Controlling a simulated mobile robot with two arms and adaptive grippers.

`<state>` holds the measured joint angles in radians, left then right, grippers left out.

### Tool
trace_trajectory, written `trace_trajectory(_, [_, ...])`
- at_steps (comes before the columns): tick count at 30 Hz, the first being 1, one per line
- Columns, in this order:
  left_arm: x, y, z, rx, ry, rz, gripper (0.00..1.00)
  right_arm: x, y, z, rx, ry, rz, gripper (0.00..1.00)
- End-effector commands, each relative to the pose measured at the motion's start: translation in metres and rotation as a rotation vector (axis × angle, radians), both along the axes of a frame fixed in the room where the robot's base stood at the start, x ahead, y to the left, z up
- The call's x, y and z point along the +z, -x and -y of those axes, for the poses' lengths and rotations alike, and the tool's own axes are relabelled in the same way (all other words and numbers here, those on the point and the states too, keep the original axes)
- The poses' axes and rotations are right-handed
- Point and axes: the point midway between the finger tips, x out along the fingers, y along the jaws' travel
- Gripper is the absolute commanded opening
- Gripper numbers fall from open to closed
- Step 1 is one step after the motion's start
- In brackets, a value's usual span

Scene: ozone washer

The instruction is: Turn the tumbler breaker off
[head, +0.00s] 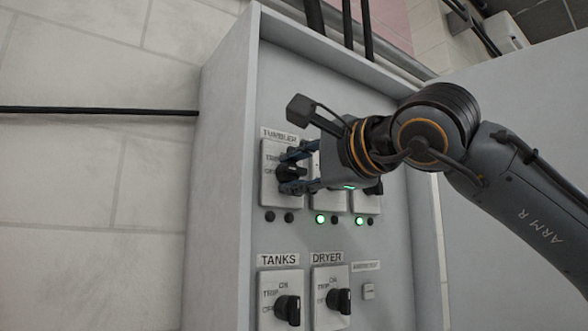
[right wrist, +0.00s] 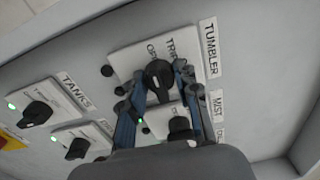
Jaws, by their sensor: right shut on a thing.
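The tumbler breaker (head: 270,193) is a pale plate with a black rotary knob, under the label TUMBLER, at the upper left of the grey panel in the head view. Its knob (right wrist: 158,73) sits between my fingers in the right wrist view, with TRIP and OFF lettering beside it. My right gripper (head: 290,171) is shut on this knob, reaching in from the right; its fingers (right wrist: 158,88) partly cover the knob. The two small lamps (head: 279,216) under this breaker are dark. The knob's exact pointing direction is hard to tell. My left gripper is out of view.
More breakers share the panel: TANKS (head: 270,307) and DRYER (head: 323,315) below, and others partly behind my right gripper. Green lamps (head: 320,219) glow under the neighbouring breakers. The cabinet side wall (head: 222,165) stands at left.

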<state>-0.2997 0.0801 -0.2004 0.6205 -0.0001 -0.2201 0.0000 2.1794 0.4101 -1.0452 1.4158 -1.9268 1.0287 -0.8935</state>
Motion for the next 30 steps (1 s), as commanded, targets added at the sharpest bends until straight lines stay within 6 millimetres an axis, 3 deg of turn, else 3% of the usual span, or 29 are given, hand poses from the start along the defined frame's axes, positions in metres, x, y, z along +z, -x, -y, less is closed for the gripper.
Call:
trace_trajectory(18, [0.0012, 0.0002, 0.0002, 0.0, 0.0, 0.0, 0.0, -0.0004, 0.0002, -0.0005, 0.0, 0.037, 0.026, 0.0])
trace_trajectory(19, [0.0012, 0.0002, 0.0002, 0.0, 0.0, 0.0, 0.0, -0.0005, 0.0002, -0.0005, 0.0, 0.037, 0.026, 0.33])
trace_trajectory(22, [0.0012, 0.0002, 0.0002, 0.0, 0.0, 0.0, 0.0, -0.0005, 0.0001, -0.0005, 0.0, 0.036, 0.025, 0.53])
trace_trajectory(30, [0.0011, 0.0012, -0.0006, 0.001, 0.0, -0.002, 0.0, -0.0005, 0.0001, -0.0003, 0.0, 0.035, 0.024, 0.54])
